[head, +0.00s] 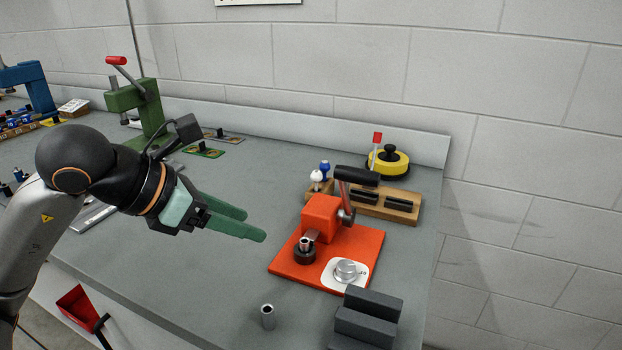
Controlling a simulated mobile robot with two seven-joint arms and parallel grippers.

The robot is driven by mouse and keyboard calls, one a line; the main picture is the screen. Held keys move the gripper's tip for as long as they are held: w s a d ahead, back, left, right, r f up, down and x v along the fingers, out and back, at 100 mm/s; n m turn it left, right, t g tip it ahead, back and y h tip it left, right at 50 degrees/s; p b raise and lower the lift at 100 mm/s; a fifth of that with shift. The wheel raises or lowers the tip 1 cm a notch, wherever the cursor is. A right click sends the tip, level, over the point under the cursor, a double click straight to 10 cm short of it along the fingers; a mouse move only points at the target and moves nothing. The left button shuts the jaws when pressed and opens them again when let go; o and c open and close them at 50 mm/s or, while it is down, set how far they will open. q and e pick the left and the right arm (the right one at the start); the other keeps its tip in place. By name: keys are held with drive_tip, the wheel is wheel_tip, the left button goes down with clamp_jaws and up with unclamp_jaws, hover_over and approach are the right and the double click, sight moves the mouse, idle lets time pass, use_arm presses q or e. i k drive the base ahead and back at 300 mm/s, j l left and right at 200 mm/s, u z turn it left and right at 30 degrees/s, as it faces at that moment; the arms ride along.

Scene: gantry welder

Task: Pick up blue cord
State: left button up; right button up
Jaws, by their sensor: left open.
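I cannot make out a blue cord in the head view. Blue things that show are a small blue-topped piece (325,169) beside a white one behind the orange fixture, a blue press (38,90) at the far left, and small blue parts (20,121) in front of that press. My right gripper is not in view.
The orange fixture (290,265) with a lever stands on the grey bench (180,285). Near it are a metal sleeve (267,316), dark stepped blocks (365,326), a wooden holder (405,213) and a yellow-black round piece (388,164). A green press (146,112) stands at back left.

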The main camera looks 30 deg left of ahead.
sight(324, 166)
drive_tip(key=k+j, duration=0.65)
drive_tip(key=k, duration=0.25)
